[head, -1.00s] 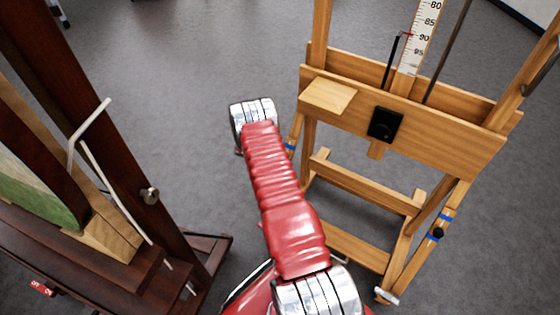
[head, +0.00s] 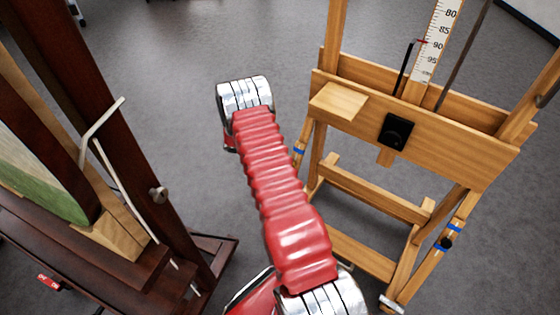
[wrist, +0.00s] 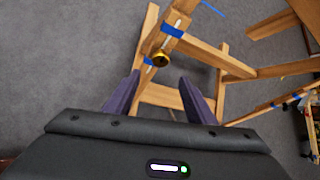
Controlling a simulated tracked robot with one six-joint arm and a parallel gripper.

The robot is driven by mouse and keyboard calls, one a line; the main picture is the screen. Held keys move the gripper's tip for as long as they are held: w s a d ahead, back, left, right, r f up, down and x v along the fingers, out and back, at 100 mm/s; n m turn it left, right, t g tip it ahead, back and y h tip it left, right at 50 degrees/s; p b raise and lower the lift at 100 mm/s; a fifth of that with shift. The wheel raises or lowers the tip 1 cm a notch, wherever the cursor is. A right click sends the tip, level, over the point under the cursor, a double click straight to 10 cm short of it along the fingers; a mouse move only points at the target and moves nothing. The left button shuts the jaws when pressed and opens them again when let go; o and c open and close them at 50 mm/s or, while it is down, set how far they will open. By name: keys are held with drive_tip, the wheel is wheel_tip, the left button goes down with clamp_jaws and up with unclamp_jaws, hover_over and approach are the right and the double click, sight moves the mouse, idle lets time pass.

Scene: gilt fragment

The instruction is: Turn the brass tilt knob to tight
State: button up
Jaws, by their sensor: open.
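I cannot read whether the knob is tight. In the head view my red arm hides the gripper, and I cannot make out the brass knob there.
A dark wooden easel (head: 110,145) with a painting stands on the left. Grey floor (head: 180,60) lies open behind.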

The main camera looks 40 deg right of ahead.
drive_tip(key=shift+v, duration=1.25)
